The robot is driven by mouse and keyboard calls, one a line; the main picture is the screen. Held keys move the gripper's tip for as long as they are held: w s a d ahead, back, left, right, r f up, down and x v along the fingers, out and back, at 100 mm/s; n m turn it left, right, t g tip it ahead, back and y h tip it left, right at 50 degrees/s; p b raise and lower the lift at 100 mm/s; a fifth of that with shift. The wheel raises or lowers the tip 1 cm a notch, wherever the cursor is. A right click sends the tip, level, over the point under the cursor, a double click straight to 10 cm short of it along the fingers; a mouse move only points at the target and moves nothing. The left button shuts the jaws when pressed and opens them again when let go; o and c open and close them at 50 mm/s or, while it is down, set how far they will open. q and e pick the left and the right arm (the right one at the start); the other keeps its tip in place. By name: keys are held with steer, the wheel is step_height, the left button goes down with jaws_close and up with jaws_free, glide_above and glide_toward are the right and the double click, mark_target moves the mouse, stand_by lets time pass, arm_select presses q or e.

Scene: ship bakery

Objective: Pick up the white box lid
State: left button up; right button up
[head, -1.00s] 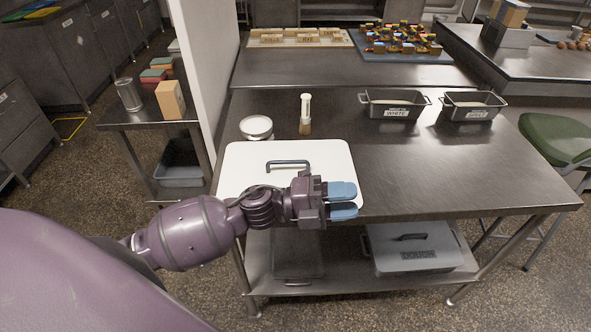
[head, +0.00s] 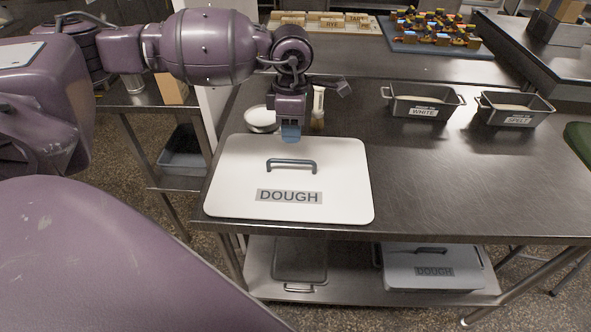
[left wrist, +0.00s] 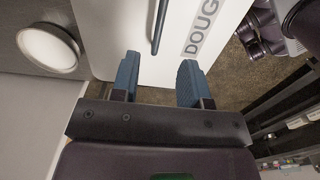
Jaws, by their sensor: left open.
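The white box lid (head: 340,185) is a flat rounded rectangle with a grey bar handle (head: 291,163) and a DOUGH label (head: 289,196). It lies at the front left of the steel table. In the left wrist view the lid (left wrist: 115,30) and its handle (left wrist: 159,25) show ahead of the fingers. My left gripper (head: 291,134) points down over the far edge of the lid, behind the handle. Its blue fingers are apart and empty in the left wrist view (left wrist: 158,70). My right gripper is not in view.
A round white-topped container (head: 261,119) and a small brush-like item (head: 318,105) stand just behind the lid. Two labelled bins (head: 424,106) sit at the back right. A grey DOUGH box (head: 433,269) is on the lower shelf. The table right of the lid is clear.

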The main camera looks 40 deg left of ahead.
mark_target(291, 162)
arm_select(q)
step_height(291, 162, down, 11)
steer(key=shift+a+r+b, duration=0.15)
steer(key=shift+b, duration=0.2)
stand_by(0.3)
steer(key=shift+c, duration=0.4)
steer(key=shift+r, duration=0.1)
jaws_close()
